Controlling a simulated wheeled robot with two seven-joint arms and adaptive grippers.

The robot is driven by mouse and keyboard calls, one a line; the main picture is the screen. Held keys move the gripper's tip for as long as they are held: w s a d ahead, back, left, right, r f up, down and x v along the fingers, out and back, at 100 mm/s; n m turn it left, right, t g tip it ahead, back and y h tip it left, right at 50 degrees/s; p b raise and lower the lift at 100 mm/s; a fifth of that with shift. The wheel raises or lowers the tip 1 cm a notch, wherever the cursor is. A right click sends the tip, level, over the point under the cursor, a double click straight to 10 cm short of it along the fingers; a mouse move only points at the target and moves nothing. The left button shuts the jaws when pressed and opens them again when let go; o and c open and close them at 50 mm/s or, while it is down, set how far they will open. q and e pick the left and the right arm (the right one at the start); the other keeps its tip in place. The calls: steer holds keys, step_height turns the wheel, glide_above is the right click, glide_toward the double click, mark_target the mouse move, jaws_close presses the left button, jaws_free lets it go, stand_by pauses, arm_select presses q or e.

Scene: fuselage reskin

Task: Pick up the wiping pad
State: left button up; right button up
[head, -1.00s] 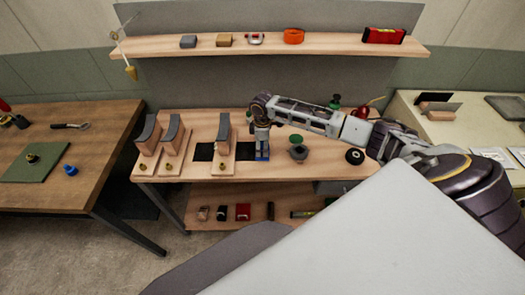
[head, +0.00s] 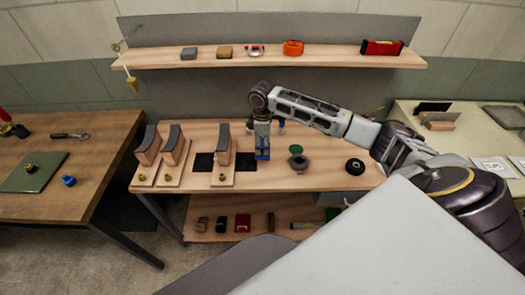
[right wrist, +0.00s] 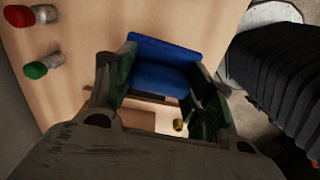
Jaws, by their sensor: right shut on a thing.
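The wiping pad, taken to be the blue block (head: 262,155), is at the lower end of my right gripper (head: 262,149), over the middle workbench. In the right wrist view the blue pad (right wrist: 165,62) sits between the two fingers of the right gripper (right wrist: 166,85), which are shut on it. I cannot tell whether the pad still touches the bench top. My left gripper is not in view.
Several curved blocks on wooden bases (head: 173,150) stand left of the gripper on the workbench (head: 310,180). A green-topped item (head: 297,157) and a black round item (head: 355,166) lie to its right. A loaded shelf (head: 340,58) runs behind.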

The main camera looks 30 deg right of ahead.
steer(key=shift+r, duration=0.7)
steer(key=o, duration=0.5)
steer(key=shift+c, duration=0.2)
steer(key=c, duration=0.3)
steer(key=shift+c, duration=0.2)
steer(key=shift+r, duration=0.1)
